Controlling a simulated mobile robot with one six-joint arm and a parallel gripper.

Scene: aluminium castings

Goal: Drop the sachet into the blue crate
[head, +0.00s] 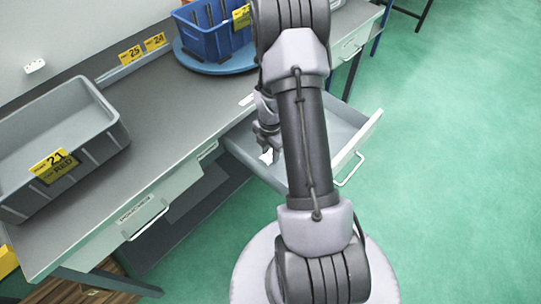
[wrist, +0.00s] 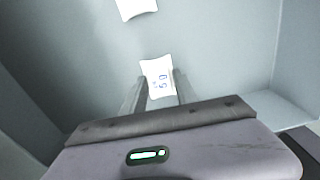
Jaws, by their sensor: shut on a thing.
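A small white sachet (wrist: 157,77) with dark printed digits is between the fingertips of my gripper (wrist: 160,88) in the wrist view. The gripper is shut on it, over the inside of an open grey drawer. In the head view my gripper (head: 266,143) is partly behind my arm, with a white sachet (head: 267,156) at its tip. The blue crate (head: 218,42) stands on the bench at the top, left of my arm, which hides its right side. A yellow label is on it.
A second white sachet (wrist: 136,8) lies in the drawer, cut by the wrist view's top edge. The drawer (head: 345,145) sticks out from the bench. The crate stands on a blue round base (head: 200,65). A grey bin (head: 88,150) labelled 21 sits at left. Green floor is clear at right.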

